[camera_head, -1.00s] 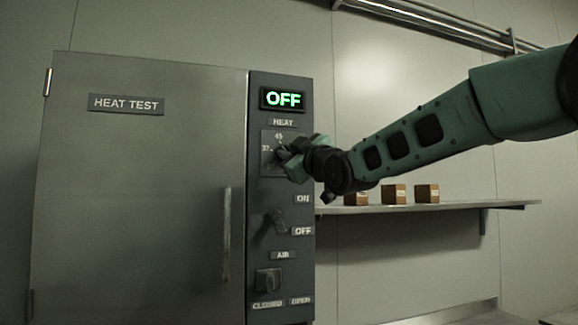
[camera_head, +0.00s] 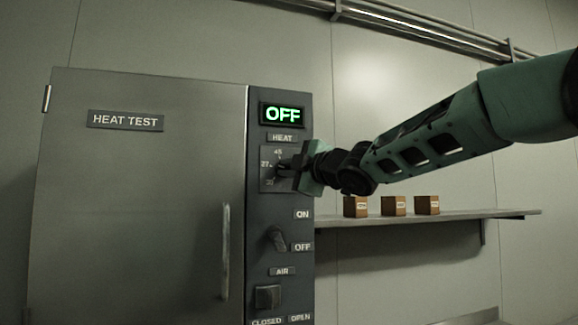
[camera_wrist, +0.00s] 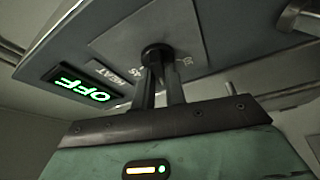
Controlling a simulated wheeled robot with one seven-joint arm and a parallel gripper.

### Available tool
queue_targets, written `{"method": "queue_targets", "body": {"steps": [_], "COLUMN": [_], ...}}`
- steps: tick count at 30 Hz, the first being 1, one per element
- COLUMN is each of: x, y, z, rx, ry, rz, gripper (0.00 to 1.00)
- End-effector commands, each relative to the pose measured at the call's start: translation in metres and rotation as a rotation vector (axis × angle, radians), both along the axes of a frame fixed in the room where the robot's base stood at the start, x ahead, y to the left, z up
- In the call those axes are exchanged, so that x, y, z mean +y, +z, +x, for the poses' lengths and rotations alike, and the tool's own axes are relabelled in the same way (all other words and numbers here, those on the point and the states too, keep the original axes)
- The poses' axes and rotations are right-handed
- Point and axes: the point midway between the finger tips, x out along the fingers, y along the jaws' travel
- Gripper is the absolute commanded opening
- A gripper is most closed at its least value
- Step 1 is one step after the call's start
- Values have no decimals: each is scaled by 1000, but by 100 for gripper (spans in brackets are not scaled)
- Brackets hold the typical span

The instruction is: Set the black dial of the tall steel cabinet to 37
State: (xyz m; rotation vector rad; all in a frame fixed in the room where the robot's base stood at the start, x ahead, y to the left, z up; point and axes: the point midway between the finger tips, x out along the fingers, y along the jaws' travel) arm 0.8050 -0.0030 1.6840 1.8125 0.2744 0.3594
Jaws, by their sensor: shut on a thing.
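The tall steel cabinet (camera_head: 150,200) carries a "HEAT TEST" label and a dark control panel on its right side. My gripper (camera_head: 296,172) is at the dial from the right. In the wrist view its two fingers (camera_wrist: 160,88) are shut on the dial. The fingers hide part of the dial, and I cannot tell exactly where its pointer stands. The display (camera_head: 283,114) reads "OFF" in green.
Below the dial are an ON/OFF switch (camera_head: 277,238) and a square AIR knob (camera_head: 267,297). A vertical door handle (camera_head: 226,250) stands left of the panel. A wall shelf (camera_head: 430,216) with three small brown boxes (camera_head: 393,206) runs to the right, below my arm.

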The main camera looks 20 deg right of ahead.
Motion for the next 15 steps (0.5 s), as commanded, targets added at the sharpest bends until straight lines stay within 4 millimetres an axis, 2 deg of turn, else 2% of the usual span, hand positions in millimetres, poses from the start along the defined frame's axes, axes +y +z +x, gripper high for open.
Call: {"method": "queue_targets", "body": {"steps": [12,13,15], "x": [1,1,1], "y": [0,0,0], "z": [0,0,0], "rx": [-2,-2,-1], "ry": [3,3,3], "rz": [-7,-7,-6], "gripper": [0,18,35]}}
